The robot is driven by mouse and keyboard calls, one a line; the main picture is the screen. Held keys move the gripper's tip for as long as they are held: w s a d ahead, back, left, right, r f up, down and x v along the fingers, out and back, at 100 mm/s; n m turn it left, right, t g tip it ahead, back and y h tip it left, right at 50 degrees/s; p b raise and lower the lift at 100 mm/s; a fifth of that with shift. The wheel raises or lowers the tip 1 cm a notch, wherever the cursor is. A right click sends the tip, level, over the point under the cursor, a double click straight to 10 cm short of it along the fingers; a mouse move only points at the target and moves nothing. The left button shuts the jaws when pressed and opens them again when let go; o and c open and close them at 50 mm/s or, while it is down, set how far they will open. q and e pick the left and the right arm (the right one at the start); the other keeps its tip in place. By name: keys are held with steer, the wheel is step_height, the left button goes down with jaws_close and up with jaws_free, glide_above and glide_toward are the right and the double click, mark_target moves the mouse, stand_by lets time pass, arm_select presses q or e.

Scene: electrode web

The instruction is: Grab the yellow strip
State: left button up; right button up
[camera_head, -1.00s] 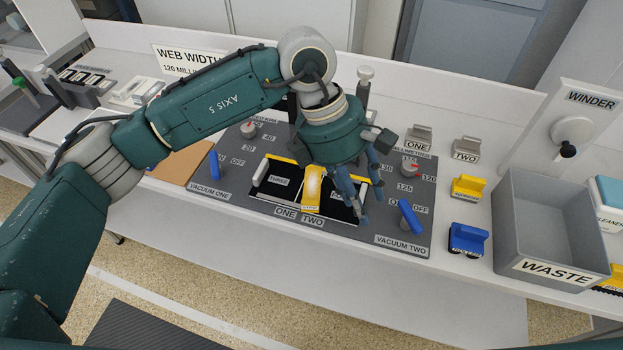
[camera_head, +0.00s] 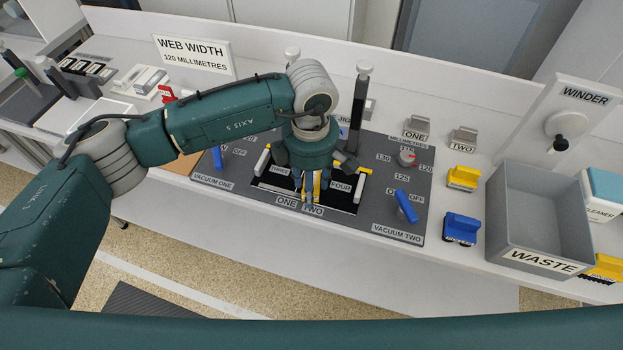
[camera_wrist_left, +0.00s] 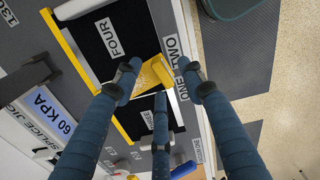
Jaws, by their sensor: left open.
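The yellow strip (camera_head: 316,183) lies across the middle of the black bed, near the panel's front labels. My left gripper (camera_head: 308,192) is above it with its fingers pointing down, partly covering it. In the left wrist view the strip (camera_wrist_left: 149,77) shows between the blue fingers of my gripper (camera_wrist_left: 160,83). The fingers are spread apart and open. Whether any finger touches the strip cannot be told. My right gripper is not in view.
Blue levers (camera_head: 407,206) and a dial (camera_head: 407,158) stand on the grey panel. Blue and yellow blocks (camera_head: 462,228) and a grey WASTE bin (camera_head: 541,200) are to the right.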

arm_select(q)
steer(key=shift+f, duration=0.65)
steer(key=c, duration=1)
steer(key=shift+r, duration=0.1)
